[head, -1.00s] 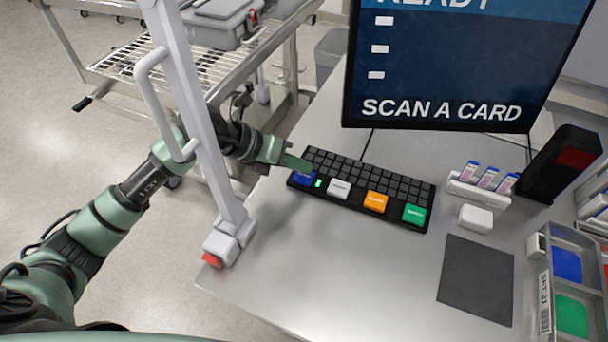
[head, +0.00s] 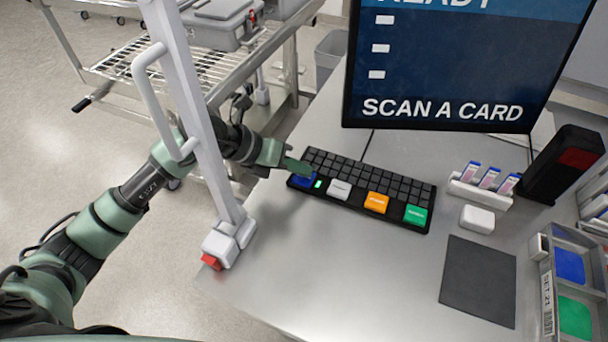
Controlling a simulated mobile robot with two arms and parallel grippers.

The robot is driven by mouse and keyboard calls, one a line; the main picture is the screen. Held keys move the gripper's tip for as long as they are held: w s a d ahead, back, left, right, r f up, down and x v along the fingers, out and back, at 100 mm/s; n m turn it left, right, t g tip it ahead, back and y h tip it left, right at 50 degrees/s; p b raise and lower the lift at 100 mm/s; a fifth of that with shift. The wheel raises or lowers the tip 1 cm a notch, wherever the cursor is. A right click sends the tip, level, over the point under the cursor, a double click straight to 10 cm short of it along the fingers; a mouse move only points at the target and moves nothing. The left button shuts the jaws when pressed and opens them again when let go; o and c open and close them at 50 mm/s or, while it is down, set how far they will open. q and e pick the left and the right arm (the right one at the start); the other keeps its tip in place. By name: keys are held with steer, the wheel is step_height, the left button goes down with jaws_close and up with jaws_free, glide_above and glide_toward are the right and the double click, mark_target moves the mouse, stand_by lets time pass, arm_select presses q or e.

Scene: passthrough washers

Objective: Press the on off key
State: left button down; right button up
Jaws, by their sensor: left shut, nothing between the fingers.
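A black keyboard (head: 388,186) lies on the steel table. Its front row has a blue key (head: 304,181), a white key (head: 339,189), an orange key (head: 376,202) and a green key (head: 415,215). A small green light (head: 318,184) glows between the blue and white keys. The key labels are too small to read. My left gripper (head: 305,168) is shut and empty, with its tip over the blue key at the keyboard's left end. I cannot tell whether it touches the key. My right gripper is not in view.
A white post with a handle (head: 200,130) stands between me and my left arm. A monitor (head: 450,70) reading "SCAN A CARD" stands behind the keyboard. A card rack (head: 482,190), white block (head: 477,219), dark mat (head: 478,281) and trays (head: 567,285) are at right.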

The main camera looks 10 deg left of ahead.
mark_target(299, 177)
arm_select(q)
steer(key=shift+f, duration=0.2)
steer(key=shift+r, duration=0.15)
steer(key=shift+r+p, duration=0.55)
steer(key=shift+r, duration=0.25)
steer(key=shift+r+p, duration=1.8)
steer(key=shift+r, duration=0.75)
steer(key=shift+f, duration=0.1)
